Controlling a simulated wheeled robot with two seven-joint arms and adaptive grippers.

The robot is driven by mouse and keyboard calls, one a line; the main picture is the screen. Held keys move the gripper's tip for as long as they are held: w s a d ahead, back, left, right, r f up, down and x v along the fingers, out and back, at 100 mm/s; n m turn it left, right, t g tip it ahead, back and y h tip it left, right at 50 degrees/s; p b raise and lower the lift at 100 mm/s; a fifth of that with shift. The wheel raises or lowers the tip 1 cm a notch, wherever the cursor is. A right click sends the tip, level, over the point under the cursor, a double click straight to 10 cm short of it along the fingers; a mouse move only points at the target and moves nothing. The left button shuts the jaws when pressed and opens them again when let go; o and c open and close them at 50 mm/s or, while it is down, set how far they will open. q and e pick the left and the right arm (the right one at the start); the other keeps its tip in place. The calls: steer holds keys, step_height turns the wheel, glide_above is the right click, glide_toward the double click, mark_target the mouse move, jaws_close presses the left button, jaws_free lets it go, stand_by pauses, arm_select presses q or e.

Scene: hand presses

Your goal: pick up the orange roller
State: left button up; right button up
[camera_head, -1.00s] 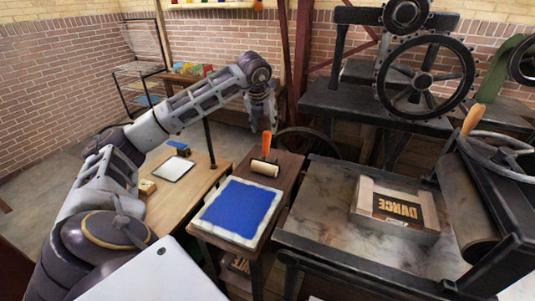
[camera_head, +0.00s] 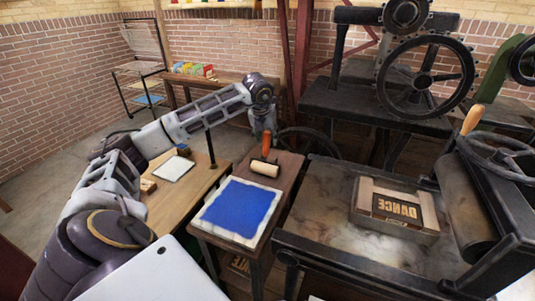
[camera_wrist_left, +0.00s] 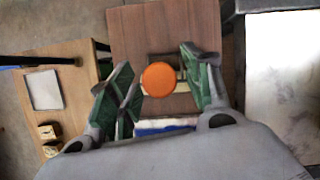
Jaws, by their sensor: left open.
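The orange roller's handle (camera_head: 266,143) stands upright on the small brown table (camera_head: 287,176), with its pale roller (camera_head: 265,168) lying at the bottom. My left gripper (camera_head: 265,134) is right above and around the top of the handle in the head view. In the left wrist view the round orange handle end (camera_wrist_left: 158,79) shows between the two green-padded fingers of my left gripper (camera_wrist_left: 160,88). The fingers are apart, with a gap on each side of the handle. My right gripper is not in view.
A blue inked slab (camera_head: 239,210) with a pale border lies in front of the roller. A wooden table (camera_head: 190,195) stands to the left. A press bed (camera_head: 330,225) with a framed type block (camera_head: 396,208) is at the right.

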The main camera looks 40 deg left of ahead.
mark_target(268, 150)
arm_select(q)
steer(key=shift+w+a+f, duration=0.1)
steer(key=shift+f, duration=0.55)
steer(key=x, duration=0.2)
steer(key=shift+f+p, duration=0.35)
steer(key=shift+f, duration=0.05)
steer(key=shift+w+a+f, duration=0.15)
steer(key=shift+w+f, duration=0.05)
steer(key=shift+f, duration=0.25)
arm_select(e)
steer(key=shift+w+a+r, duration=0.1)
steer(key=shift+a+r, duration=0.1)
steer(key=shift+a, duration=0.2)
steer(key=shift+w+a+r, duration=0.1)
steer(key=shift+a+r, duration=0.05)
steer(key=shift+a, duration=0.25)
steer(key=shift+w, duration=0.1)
